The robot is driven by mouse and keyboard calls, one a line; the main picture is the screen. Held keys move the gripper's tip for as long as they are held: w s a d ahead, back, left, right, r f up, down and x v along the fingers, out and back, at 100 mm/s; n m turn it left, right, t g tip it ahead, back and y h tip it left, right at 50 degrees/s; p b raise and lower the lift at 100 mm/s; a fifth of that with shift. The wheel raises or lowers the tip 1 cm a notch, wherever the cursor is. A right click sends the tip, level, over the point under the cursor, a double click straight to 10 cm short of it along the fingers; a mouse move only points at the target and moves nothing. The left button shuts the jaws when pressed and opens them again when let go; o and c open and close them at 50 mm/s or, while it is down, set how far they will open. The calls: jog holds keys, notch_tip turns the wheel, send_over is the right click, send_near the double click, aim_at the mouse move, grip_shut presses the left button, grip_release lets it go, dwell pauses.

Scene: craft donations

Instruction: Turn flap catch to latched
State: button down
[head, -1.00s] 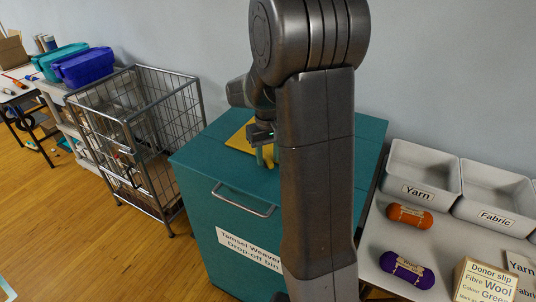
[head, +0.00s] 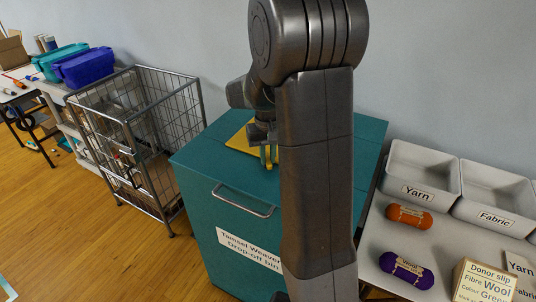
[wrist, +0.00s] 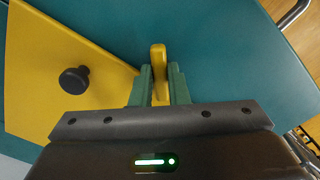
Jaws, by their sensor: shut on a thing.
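The yellow flap catch (wrist: 158,58) is a narrow bar on the teal top of the drop-off bin (head: 205,160). In the wrist view it stands between the green fingers of my gripper (wrist: 160,80), which are shut on it. The yellow flap (wrist: 45,65) with a black knob (wrist: 74,80) lies just left of the catch. I cannot tell whether the catch overlaps the flap. In the head view my gripper (head: 268,155) is at the flap's right side, and my arm hides much of the bin top.
A wire cage cart (head: 140,125) stands left of the bin. To the right, a table holds grey trays (head: 420,172), an orange yarn skein (head: 409,216), a purple skein (head: 406,270) and a donor slip box (head: 485,283). A wall is close behind the bin.

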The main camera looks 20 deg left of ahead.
aim_at(267, 159)
jog(key=m, duration=0.4)
jog(key=shift+a+p, duration=0.1)
jog(key=shift+p, duration=0.2)
jog(key=shift+m, duration=2.1)
jog(key=c, duration=1.4)
grip_release()
jog(key=shift+r, duration=0.15)
notch_tip(267, 159, up, 14)
jog(key=shift+f, duration=0.2)
jog(key=shift+f, duration=0.1)
